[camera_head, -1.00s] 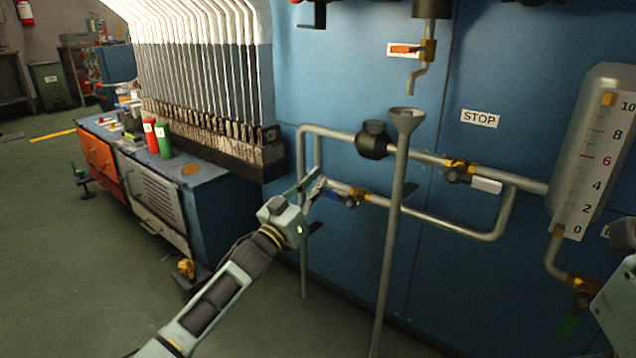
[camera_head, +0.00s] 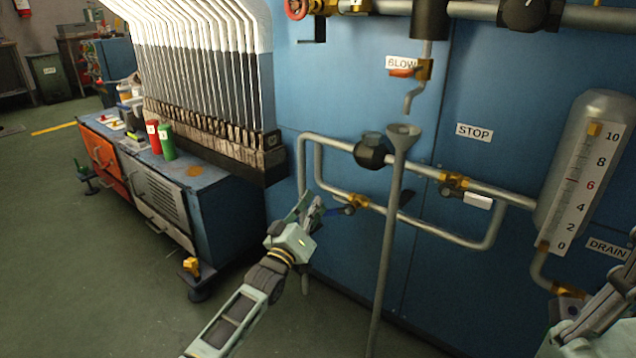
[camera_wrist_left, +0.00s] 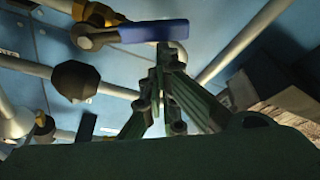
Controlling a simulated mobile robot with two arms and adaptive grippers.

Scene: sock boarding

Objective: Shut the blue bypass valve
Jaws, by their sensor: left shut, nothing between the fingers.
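The blue bypass valve lever (camera_head: 342,210) sits at a brass valve (camera_head: 358,201) on the lower pipe loop, pointing left from it. In the left wrist view the blue lever (camera_wrist_left: 152,32) crosses above the fingers. My left gripper (camera_head: 314,204) is shut and empty, close to the lever's free end. In the wrist view its fingertips (camera_wrist_left: 167,52) are just below the lever; I cannot tell whether they touch. Part of my right arm (camera_head: 600,300) shows at the lower right edge; its finger state is unclear.
A slanted funnel pipe (camera_head: 390,240) stands right of the lever. A white-handled valve (camera_head: 477,201) is on the upper pipe. A gauge tank (camera_head: 590,165) stands at right. A workbench (camera_head: 225,195) and a row of sock boards (camera_head: 205,70) are at left.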

